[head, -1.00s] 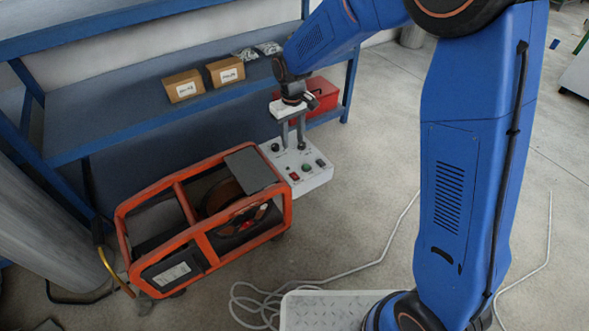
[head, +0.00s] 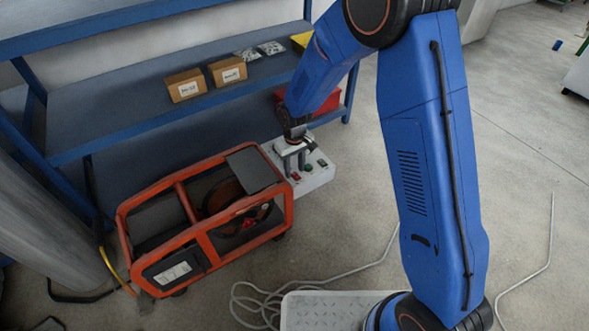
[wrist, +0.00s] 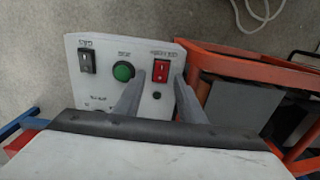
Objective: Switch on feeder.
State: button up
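A white control box (head: 318,178) stands against the right end of an orange-framed machine (head: 200,234) with a spool inside. In the wrist view its panel (wrist: 75,55) carries a red rocker switch (wrist: 161,70), a green round button (wrist: 123,72) and a black rocker switch (wrist: 87,62). The small labels are too blurred to read surely. My gripper (head: 295,162) is over the box, pointing down. In the wrist view my gripper (wrist: 159,82) has its two fingers apart with nothing between them, the red switch just beyond the fingertips. I cannot tell whether the fingers touch the panel.
A blue shelf (head: 120,118) behind holds two cardboard boxes (head: 186,86) and small bags (head: 270,47). A red case (head: 327,101) is partly hidden behind my arm. A pale cable (head: 330,277) lies on the floor. Floor to the right is mostly clear.

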jog(key=shift+f, duration=0.3)
grip_shut()
jog(key=shift+s+d+t+y, duration=0.2)
jog(key=shift+t+y, duration=0.2)
jog(key=shift+t, duration=0.2)
jog(key=shift+s+d+t+y, duration=0.1)
jog(key=shift+s+t+y, duration=0.1)
jog(key=shift+t+y, duration=0.3)
